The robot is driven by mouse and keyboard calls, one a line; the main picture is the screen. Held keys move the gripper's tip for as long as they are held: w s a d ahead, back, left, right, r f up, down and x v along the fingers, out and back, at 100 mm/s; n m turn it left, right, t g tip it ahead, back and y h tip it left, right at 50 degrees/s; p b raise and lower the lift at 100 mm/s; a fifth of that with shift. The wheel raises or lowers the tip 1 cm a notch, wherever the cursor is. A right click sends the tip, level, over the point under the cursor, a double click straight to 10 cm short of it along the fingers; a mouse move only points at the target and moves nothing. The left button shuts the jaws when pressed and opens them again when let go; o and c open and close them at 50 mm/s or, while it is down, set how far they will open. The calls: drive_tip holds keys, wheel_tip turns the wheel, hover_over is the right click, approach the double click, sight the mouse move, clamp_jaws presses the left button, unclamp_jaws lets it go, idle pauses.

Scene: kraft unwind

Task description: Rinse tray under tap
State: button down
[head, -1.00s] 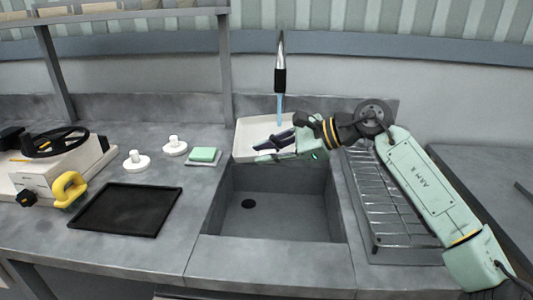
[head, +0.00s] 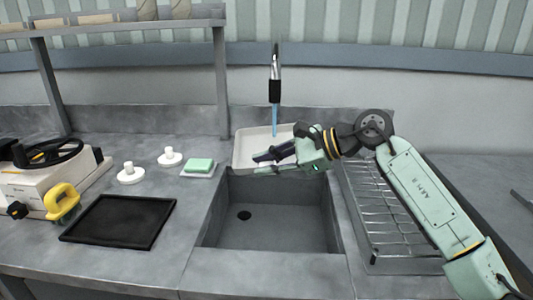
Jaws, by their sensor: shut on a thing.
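A white tray (head: 249,148) is over the back of the sink (head: 278,222), tilted with its inner face towards me. My gripper (head: 264,163) is shut on the tray's front right part; the fingers hide some of it. The tap (head: 275,90) stands behind the sink. A blue stream of water (head: 275,121) runs down from its spout to the tray's upper part. The sink basin is empty, with a dark drain hole at its left.
A metal drying rack (head: 388,215) lies right of the sink under my arm. A green sponge (head: 200,165) on a white dish, two white knobbed pieces (head: 170,157) and a black flat tray (head: 120,220) are on the left counter. A shelf post (head: 221,80) stands back left.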

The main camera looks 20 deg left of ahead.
drive_tip(key=shift+a, duration=0.55)
drive_tip(key=s+b, duration=0.5)
drive_tip(key=s, duration=0.3)
drive_tip(key=shift+a, duration=0.2)
drive_tip(key=shift+r+b, duration=0.1)
drive_tip(key=shift+b, duration=0.2)
idle(1.1)
drive_tip(key=s+r, duration=0.4)
drive_tip(key=s, duration=0.1)
drive_tip(key=shift+a, duration=0.15)
